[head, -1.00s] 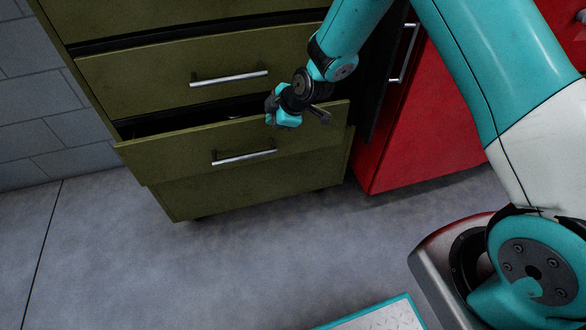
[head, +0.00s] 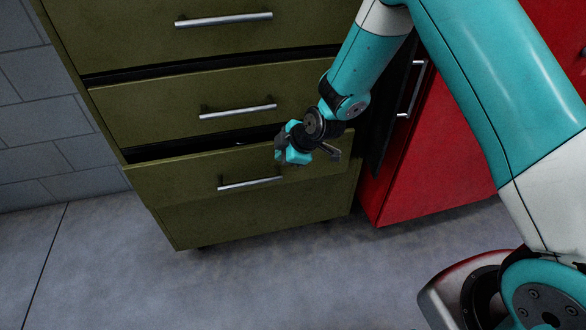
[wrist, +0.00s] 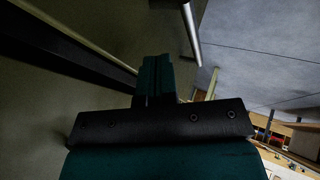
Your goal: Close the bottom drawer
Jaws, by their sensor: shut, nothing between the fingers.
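The olive cabinet's bottom drawer (head: 190,186) stands partly out, with a dark gap showing above its front. Its silver handle (head: 250,184) runs across the front. My gripper (head: 292,152) is shut and empty at the upper right of that drawer front, above and to the right of the handle. I cannot tell whether it touches the drawer. In the wrist view my shut teal fingers (wrist: 155,78) point along an olive front, with a silver handle (wrist: 190,35) to their right. Part of the drawer's top edge is hidden behind my gripper.
The middle drawer (head: 160,108) with its own handle (head: 238,111) is above and looks shut. A red cabinet (head: 440,165) stands close on the right. A grey tiled wall (head: 40,120) is on the left. The floor (head: 260,285) in front is clear.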

